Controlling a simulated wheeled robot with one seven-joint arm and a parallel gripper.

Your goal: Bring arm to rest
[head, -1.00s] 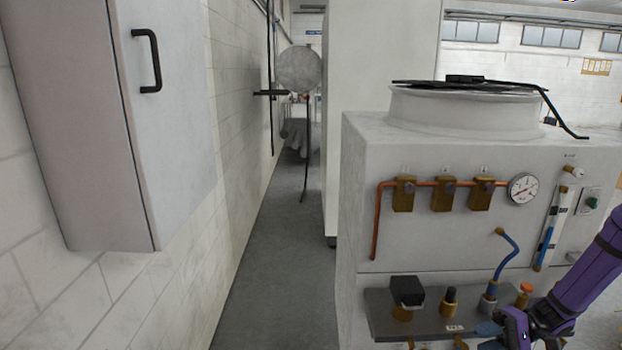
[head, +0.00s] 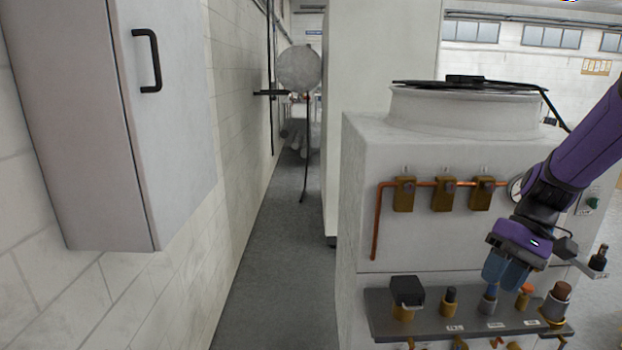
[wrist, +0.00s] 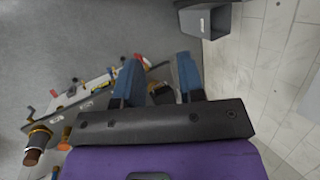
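My gripper (head: 507,284) is purple with blue fingers and hangs at the end of my purple arm, in front of the right side of the white washer cabinet (head: 440,150). The fingers point down, above the fittings on the dark shelf (head: 450,326). In the wrist view the two blue fingers of my gripper (wrist: 158,76) stand apart. I see no object clearly held between them, though dark shapes show behind the gap. My arm hides part of the pressure gauge (head: 515,190) and whatever lies behind the fingers.
A wall cabinet (head: 150,130) is at the left, beside an open aisle floor (head: 265,270). A grey bin (wrist: 205,20) shows in the wrist view.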

